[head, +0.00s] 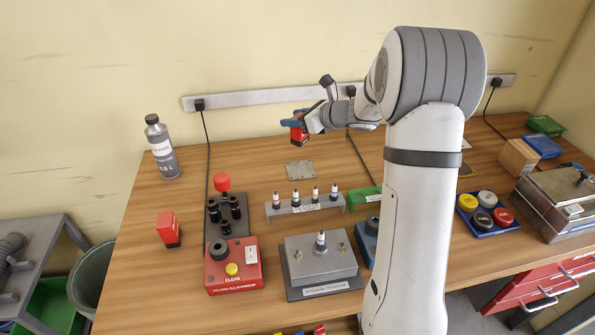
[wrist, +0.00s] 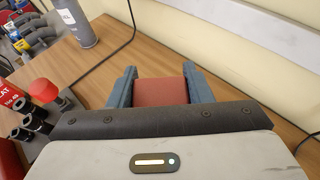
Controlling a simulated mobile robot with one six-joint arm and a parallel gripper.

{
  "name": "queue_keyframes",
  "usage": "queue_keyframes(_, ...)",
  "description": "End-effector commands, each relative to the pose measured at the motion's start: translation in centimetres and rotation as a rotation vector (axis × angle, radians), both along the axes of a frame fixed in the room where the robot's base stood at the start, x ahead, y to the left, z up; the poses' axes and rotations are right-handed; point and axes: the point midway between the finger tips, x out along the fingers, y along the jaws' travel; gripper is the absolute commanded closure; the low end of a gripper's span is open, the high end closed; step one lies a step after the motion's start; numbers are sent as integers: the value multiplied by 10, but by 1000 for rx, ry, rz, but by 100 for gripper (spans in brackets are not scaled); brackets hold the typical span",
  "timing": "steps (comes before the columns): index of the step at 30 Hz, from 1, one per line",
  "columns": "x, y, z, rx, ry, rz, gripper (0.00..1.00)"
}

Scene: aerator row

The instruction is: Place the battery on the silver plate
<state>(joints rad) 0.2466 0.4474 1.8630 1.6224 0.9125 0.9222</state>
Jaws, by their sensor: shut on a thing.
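The battery, a red block with a dark base, is held in my gripper, in the head view (head: 299,133) and between the blue fingers in the wrist view (wrist: 160,92). My gripper (head: 298,121) is shut on it and holds it above the table, toward the back. The silver plate (head: 300,169), a small flat grey square with holes at its corners, lies on the table below the battery in the head view. The plate is bare there. It does not show in the wrist view.
A rack of several spark plugs (head: 304,204) stands in front of the plate. Left are a red cleaner box (head: 232,265), black sockets (head: 224,215), another red block (head: 169,229) and a grey bottle (head: 161,147). A power strip (head: 260,98) runs along the wall.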

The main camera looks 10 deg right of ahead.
Motion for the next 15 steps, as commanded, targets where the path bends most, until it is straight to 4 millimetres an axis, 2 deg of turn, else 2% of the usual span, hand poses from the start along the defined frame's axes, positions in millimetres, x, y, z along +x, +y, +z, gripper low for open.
queue_keyframes(9, 0, 1, -52, 2, 3, 1, 88)
queue_keyframes(15, 0, 1, -72, 3, 2, 1, 88)
